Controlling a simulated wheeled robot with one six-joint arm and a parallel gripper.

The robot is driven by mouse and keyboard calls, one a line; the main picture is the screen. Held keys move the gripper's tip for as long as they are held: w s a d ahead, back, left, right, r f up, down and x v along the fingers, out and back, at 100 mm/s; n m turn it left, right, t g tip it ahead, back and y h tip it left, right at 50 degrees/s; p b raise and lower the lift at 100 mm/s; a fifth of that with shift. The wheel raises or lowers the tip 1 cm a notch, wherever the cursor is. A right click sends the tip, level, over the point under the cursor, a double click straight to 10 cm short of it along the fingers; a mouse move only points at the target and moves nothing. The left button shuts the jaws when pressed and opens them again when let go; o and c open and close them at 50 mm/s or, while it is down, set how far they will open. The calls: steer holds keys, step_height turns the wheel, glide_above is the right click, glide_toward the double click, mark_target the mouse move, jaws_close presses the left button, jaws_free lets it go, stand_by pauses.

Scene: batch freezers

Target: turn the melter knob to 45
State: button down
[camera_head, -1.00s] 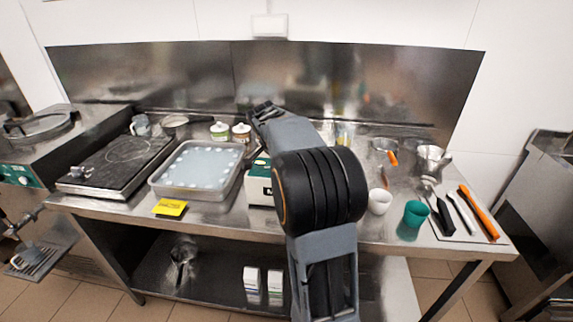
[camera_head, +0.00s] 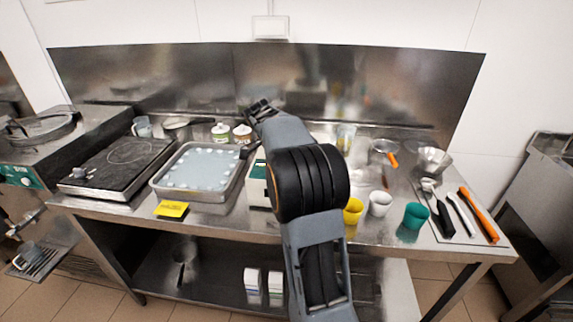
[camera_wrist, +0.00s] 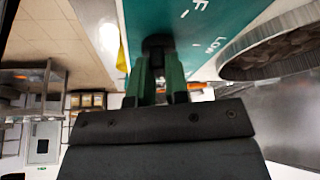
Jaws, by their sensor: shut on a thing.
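The melter's green front panel (camera_wrist: 190,20) fills the top of the wrist view, with white lettering including "LOW". The dark melter knob (camera_wrist: 157,42) sits on this panel. My gripper (camera_wrist: 158,62) is shut on the knob, with one finger on each side. The knob's pointer and the 45 mark cannot be made out. In the head view, a white and green box (camera_head: 257,188), which looks like the melter, is partly hidden behind my arm. The gripper's hold on the knob cannot be seen there.
A round opening with brown contents (camera_wrist: 278,48) lies beside the panel. Left of the box is a metal tray (camera_head: 160,188). A yellow cup (camera_head: 352,212), a white cup (camera_head: 380,204) and a green cup (camera_head: 413,216) stand to the right. A yellow card (camera_head: 172,209) lies in front.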

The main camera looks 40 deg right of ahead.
stand_by(0.3)
steer(key=c, duration=1.1)
jaws_free()
steer(key=shift+r, duration=0.1)
steer(key=p+v, duration=0.1)
steer(key=v, duration=1.2)
steer(key=shift+w+a+r+p, duration=0.1)
steer(key=shift+r+p, duration=0.2)
